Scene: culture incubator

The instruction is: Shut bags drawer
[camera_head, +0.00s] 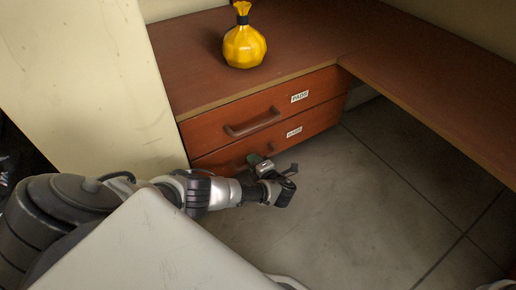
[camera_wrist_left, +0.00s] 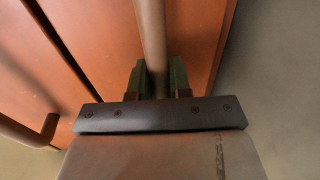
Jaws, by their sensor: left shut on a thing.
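Two reddish-brown drawers sit one above the other under the desk in the head view. The upper drawer (camera_head: 220,125) has a bar handle (camera_head: 252,122) and a white label. The lower drawer (camera_head: 318,121) also has a white label; the lettering is too small to read surely. My left gripper (camera_head: 260,162) is low in front of the lower drawer. In the left wrist view, my left gripper (camera_wrist_left: 157,82) is shut around a drawer's bar handle (camera_wrist_left: 151,35). Whether the lower drawer stands slightly out is hard to tell. My right gripper is not in view.
A yellow vase-like bag (camera_head: 244,46) with a dark tie stands on the brown desktop (camera_head: 190,60). The desk's right wing (camera_head: 440,90) overhangs the floor. A cream wall panel (camera_head: 90,80) borders the drawers on the left. The grey tiled floor (camera_head: 350,220) in front is clear.

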